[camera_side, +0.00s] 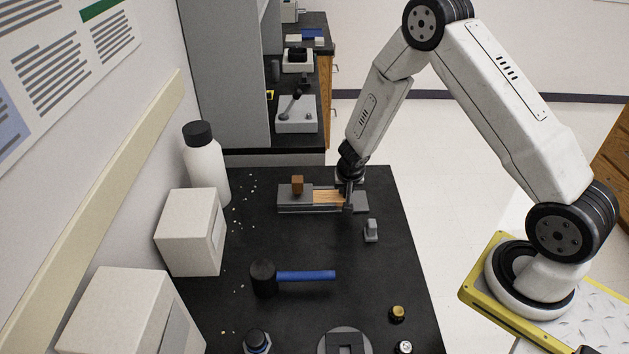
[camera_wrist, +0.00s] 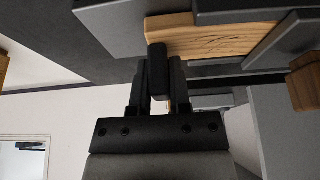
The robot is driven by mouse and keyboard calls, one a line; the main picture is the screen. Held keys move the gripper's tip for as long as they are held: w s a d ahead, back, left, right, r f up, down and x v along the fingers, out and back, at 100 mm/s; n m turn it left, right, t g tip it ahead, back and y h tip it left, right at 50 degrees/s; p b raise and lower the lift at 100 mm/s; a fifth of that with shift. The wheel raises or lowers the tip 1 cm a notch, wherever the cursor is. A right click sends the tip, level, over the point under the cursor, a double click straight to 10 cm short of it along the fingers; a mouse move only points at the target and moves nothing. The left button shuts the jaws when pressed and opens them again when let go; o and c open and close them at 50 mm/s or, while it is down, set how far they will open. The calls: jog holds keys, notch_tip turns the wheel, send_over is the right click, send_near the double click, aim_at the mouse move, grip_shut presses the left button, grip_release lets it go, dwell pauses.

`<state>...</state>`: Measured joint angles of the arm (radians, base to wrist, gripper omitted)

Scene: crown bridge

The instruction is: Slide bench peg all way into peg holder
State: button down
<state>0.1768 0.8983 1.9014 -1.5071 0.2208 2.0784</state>
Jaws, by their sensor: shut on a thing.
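The bench peg, a flat piece of light wood (camera_side: 328,197), lies level with its left part at the grey peg holder (camera_side: 290,203); how deep it sits inside is hidden. A small brown wooden block (camera_side: 297,184) stands on top of the holder. My gripper (camera_side: 347,198) is shut on the peg's right end, pointing down from above. In the wrist view the fingers (camera_wrist: 165,75) are at one end of the peg (camera_wrist: 215,40), and the grey holder (camera_wrist: 290,38) covers the other. The brown block also shows there (camera_wrist: 304,82).
A blue-handled mallet (camera_side: 290,276) lies nearer on the black bench (camera_side: 385,265). A small grey part (camera_side: 371,231) stands right of centre. White boxes (camera_side: 190,232) and a white bottle (camera_side: 205,165) line the left wall. Bench is clear between holder and mallet.

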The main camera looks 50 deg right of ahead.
jog(key=shift+w+a, duration=0.2)
dwell(0.3)
jog(key=shift+c, duration=2.4)
grip_release()
jog(key=shift+r, duration=0.15)
jog(key=v, duration=0.7)
jog(key=shift+r, duration=0.2)
jog(key=shift+s+a, duration=0.1)
jog(key=shift+a, duration=0.05)
jog(key=s+a+r+n+y, duration=0.1)
jog(key=s+a+r+n, duration=0.3)
jog(key=s, duration=0.3)
jog(key=s+a+r+n+y, duration=0.2)
jog(key=s+a+r+n, duration=0.3)
jog(key=s, duration=0.3)
jog(key=shift+a+r+g, duration=0.2)
jog(key=shift+r+g, duration=0.1)
jog(key=shift+r, duration=0.35)
